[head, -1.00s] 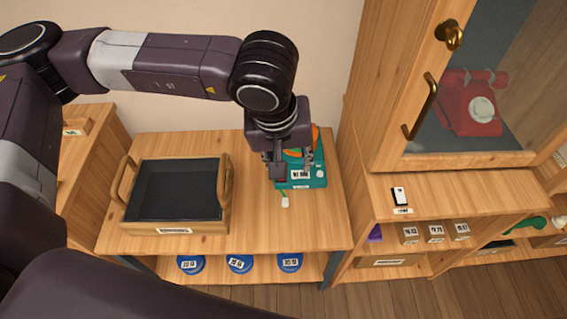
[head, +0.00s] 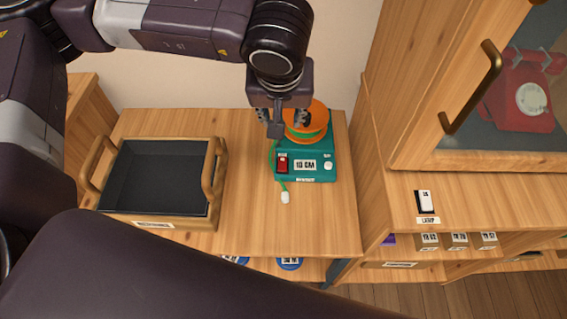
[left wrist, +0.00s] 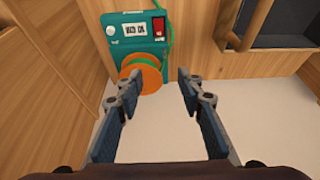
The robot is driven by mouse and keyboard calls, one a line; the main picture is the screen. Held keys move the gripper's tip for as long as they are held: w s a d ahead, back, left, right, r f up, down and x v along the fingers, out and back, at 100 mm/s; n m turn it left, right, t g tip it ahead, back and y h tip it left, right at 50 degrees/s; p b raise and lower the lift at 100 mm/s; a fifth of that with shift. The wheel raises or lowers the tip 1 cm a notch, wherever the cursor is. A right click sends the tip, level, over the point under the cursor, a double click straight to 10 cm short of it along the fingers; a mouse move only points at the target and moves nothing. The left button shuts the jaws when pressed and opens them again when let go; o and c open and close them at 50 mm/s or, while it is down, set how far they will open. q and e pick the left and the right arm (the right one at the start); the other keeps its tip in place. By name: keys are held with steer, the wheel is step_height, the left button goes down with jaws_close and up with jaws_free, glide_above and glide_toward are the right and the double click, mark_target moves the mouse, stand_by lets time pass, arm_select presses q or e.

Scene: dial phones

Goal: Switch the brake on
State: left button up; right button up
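A teal device (head: 318,175) stands on the wooden table, with an orange spool (head: 318,112) at its back, a display reading what looks like "10 CM", and a white knob. A red rocker switch (head: 283,165) sits at its front left with a small label that I cannot read clearly. The switch also shows in the left wrist view (left wrist: 158,26); I cannot tell which way it is set. My left gripper (head: 283,118) is over the back left of the device, fingers spread and empty, apart from the switch. My right gripper is out of view.
A green cord with a white end (head: 285,197) hangs off the device's front. A dark-lined wooden tray (head: 155,222) stands to the left. A tall cabinet (head: 385,110) with a red phone (head: 522,95) inside rises at right. A lamp switch (head: 425,201) lies on its lower ledge.

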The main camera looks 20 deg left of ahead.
arm_select(q)
step_height(320, 180, down, 8)
steer(key=b, duration=1.1)
glide_toward(283, 162)
steer(key=x, duration=0.7)
steer(key=shift+w+a+f+b, duration=0.1)
steer(key=shift+f+b, duration=0.15)
steer(key=shift+b, duration=0.1)
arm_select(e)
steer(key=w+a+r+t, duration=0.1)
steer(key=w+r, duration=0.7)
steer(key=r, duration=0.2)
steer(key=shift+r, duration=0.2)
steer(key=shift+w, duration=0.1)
